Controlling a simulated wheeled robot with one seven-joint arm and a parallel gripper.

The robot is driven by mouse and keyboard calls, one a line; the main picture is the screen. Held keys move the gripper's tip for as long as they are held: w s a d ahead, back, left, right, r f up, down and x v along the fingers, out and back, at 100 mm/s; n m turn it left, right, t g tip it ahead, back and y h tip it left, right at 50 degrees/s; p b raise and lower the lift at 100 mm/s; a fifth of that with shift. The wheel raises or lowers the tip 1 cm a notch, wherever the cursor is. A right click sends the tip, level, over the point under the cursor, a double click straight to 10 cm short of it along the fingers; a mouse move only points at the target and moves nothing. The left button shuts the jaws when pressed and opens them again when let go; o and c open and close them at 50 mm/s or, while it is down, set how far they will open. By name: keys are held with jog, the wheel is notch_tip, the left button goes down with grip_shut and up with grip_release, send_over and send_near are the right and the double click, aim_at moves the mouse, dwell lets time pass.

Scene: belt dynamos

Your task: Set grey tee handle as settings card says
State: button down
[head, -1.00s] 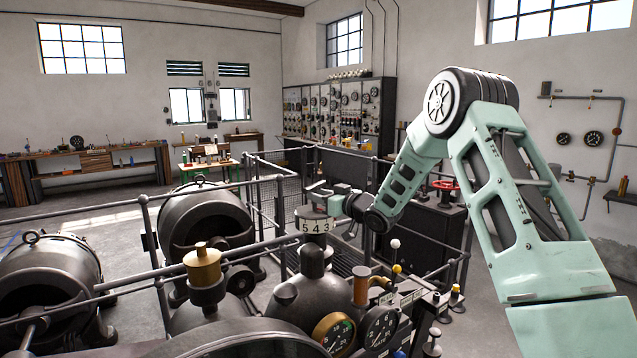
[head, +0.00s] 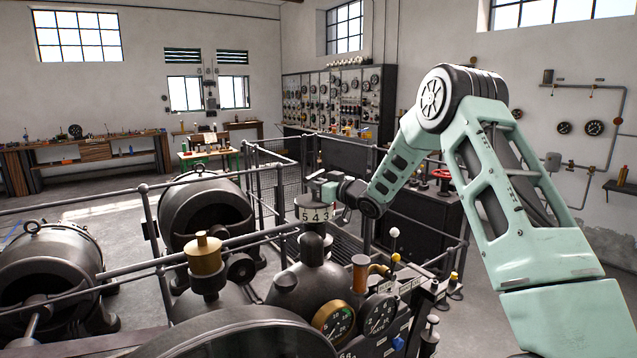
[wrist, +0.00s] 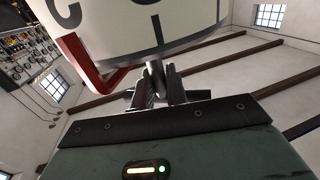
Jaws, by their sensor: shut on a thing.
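My gripper (head: 334,190) is at the top of a dark post with a pale numbered drum (head: 314,214) reading 5 4 3 in the head view. In the wrist view my gripper (wrist: 163,90) is shut on a grey bar, the grey tee handle (wrist: 154,76), just beside the white drum (wrist: 150,22) with black marks. A red pointer (wrist: 82,62) bends around the drum's left side. Most of the handle is hidden by the jaws and drum. I cannot make out a settings card for certain.
Pressure gauges (head: 333,320), a brass cup (head: 202,255) and several small levers stand close in front. Metal railings (head: 200,247) run around the machines. A red handwheel (head: 441,174) and a dark cabinet are behind my arm.

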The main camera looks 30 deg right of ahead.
jog(key=c, duration=1.5)
grip_release()
jog(key=shift+a, duration=0.1)
jog(key=shift+s, duration=0.2)
jog(key=b+v, duration=0.7)
jog(key=v, duration=1)
jog(key=shift+s+d+r+b, duration=0.15)
jog(key=shift+d+b, duration=0.05)
jog(key=shift+b, duration=0.2)
